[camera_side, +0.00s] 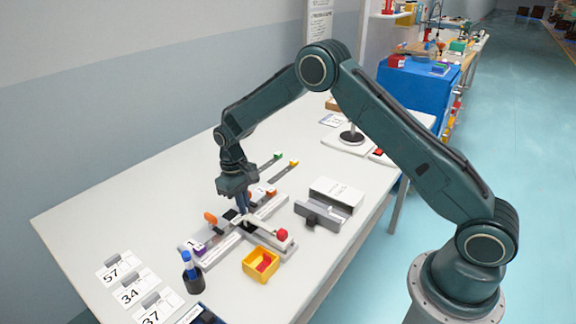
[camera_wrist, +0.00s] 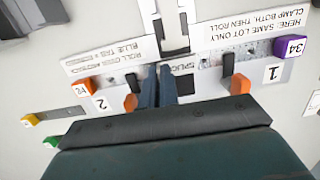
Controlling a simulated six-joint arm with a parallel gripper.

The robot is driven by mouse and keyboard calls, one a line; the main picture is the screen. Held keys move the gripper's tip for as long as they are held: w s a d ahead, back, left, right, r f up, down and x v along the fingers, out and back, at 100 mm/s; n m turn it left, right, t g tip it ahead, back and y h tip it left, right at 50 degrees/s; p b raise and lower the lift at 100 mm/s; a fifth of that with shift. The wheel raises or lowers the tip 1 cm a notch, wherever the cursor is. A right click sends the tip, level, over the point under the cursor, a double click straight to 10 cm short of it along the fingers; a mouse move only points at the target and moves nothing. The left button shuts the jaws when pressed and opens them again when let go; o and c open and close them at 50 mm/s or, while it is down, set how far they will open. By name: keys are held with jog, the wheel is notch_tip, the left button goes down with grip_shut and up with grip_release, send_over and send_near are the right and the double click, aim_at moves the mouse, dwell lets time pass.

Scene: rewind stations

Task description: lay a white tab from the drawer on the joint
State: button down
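My gripper (camera_side: 243,208) points down over the splice station (camera_side: 222,248); its two dark fingers (camera_wrist: 158,88) also show in the wrist view. They are close together with a narrow gap, and I cannot tell if they hold anything. Their tips are beside the partly hidden label in the station's middle. The joint itself is not clearly visible. Orange clamps stand at both sides, one on side 1 (camera_wrist: 240,84) and one on side 2 (camera_wrist: 130,102). A grey unit with a white lettered top (camera_side: 337,192), possibly the drawer, stands to the right. I see no white tab clearly.
A yellow bin (camera_side: 261,263) with a red piece is in front. A dark cup with a blue marker (camera_side: 190,275) and numbered cards (camera_side: 132,290) are at left. The table's far left is clear.

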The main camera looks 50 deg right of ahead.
jog(key=shift+f, duration=0.1)
jog(key=c, duration=1.6)
grip_release()
jog(key=shift+d, duration=0.1)
jog(key=shift+w+r, duration=0.35)
jog(key=shift+r, duration=1.95)
jog(key=shift+w+r, duration=0.35)
jog(key=shift+r, duration=1.95)
jog(key=shift+w+r, duration=0.35)
jog(key=shift+r, duration=1.95)
jog(key=shift+r, duration=0.1)
